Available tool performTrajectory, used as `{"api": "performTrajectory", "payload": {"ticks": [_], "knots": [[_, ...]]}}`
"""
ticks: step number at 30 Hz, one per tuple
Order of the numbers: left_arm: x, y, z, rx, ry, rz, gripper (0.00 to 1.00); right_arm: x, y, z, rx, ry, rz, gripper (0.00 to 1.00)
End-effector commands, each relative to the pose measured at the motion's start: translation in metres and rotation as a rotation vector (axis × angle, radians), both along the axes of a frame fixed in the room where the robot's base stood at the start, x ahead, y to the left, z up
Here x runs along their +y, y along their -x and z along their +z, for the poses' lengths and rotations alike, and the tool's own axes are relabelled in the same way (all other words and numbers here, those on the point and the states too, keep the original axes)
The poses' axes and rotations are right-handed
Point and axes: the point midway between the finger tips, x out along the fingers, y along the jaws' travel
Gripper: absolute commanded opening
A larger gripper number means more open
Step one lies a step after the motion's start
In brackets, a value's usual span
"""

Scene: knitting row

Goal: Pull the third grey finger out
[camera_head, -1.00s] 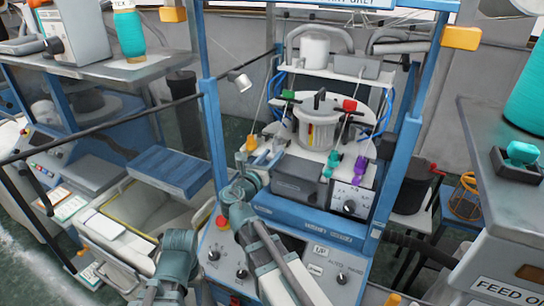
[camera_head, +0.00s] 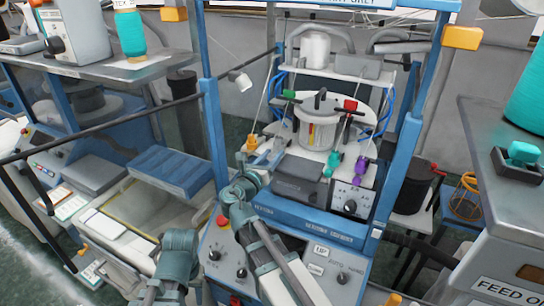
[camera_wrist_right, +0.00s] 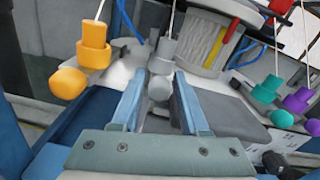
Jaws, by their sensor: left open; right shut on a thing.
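A grey finger (camera_wrist_right: 164,55) with a round grey knob (camera_wrist_right: 159,88) hangs on a pale cord in the right wrist view. My right gripper (camera_wrist_right: 158,86) is shut on it, with one blue jaw on each side of the knob. In the head view my right gripper (camera_head: 265,156) is at the left part of the machine top, close beside the orange finger (camera_head: 251,143); its jaws partly hide the grey finger there. A teal finger (camera_head: 333,163) and a purple finger (camera_head: 361,170) stand to the right. The jaws of my left gripper cannot be made out.
A dark grey box (camera_head: 301,168) lies just right of my right gripper. Behind it stands a ribbed grey cylinder (camera_head: 318,133) with green and red knobs around it. Blue frame posts (camera_head: 213,130) flank the machine. A control panel (camera_head: 330,262) is below.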

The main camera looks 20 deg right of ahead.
Motion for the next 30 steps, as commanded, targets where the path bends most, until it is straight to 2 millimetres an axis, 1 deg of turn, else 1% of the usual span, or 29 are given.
{"api": "performTrajectory", "payload": {"ticks": [13,16,21,28,29,30], "knots": [[0.0,0.0,0.0,0.0,0.0,0.0,0.43,0.001,0.0,0.0,0.0,-0.001,0.002,0.0],[0.0,0.0,0.0,0.0,0.0,0.0,0.43,0.008,0.007,0.0,0.0,-0.001,0.005,0.0],[0.0,0.0,0.0,0.0,0.0,0.0,0.43,0.024,0.023,0.0,0.0,-0.002,0.006,0.0],[0.0,0.0,0.0,0.0,0.0,0.0,0.43,0.024,0.023,-0.001,0.0,-0.003,0.004,0.0],[0.0,0.0,0.0,0.0,0.0,0.0,0.43,0.024,0.023,-0.001,0.0,-0.003,0.004,0.46],[0.0,0.0,0.0,0.0,0.0,0.0,0.43,0.024,0.023,-0.001,0.0,-0.003,0.004,0.53]]}}
